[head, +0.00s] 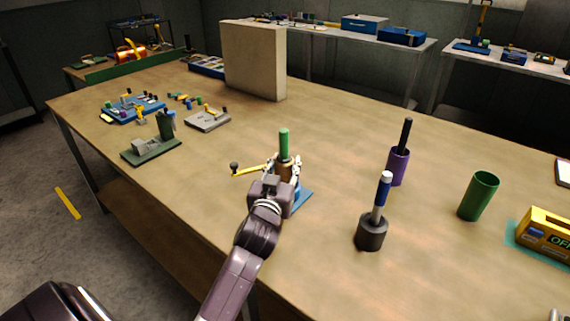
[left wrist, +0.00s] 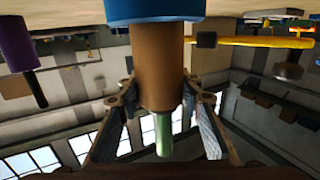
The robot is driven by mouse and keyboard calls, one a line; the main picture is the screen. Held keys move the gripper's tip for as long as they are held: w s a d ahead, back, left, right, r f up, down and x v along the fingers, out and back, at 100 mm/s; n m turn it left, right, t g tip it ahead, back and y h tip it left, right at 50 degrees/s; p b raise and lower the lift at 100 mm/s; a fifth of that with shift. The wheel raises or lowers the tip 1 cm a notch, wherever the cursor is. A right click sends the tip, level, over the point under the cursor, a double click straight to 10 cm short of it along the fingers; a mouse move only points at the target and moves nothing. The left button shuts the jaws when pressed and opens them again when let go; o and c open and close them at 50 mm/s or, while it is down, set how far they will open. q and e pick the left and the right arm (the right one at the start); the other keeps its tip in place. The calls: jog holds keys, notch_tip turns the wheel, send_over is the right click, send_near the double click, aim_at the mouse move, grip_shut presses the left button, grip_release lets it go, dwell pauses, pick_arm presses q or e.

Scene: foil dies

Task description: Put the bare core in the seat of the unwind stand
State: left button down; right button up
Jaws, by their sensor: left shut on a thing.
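The bare core is a plain brown cylinder (head: 283,170); in the left wrist view the core (left wrist: 158,58) fills the middle. My left gripper (head: 286,180) is shut on it, with a finger on each side. A green post (head: 284,143) sticks out of the core's upper end, and its tip also shows in the left wrist view (left wrist: 162,135). The stand's blue base (head: 303,201) lies below the gripper, and a blue round part (left wrist: 152,8) meets the core's lower end in the wrist view. Whether the core rests fully on it I cannot tell. My right gripper is out of view.
A yellow arm with a dark knob (head: 250,169) reaches left of the stand. To the right stand a dark holder (head: 371,233), a purple holder (head: 398,167) and a green cup (head: 478,196). A tan block (head: 254,60) stands behind. The table's middle is mostly clear.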

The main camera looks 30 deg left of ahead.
pick_arm(q)
jog(key=shift+f, duration=0.1)
jog(key=c, duration=1.4)
grip_release()
jog(key=shift+o, duration=0.2)
jog(key=shift+s+d+r, duration=0.1)
jog(key=shift+s+r, duration=0.05)
jog(key=shift+r, duration=0.05)
jog(key=p+v, duration=0.1)
jog(key=v, duration=1)
jog(key=shift+s, duration=0.3)
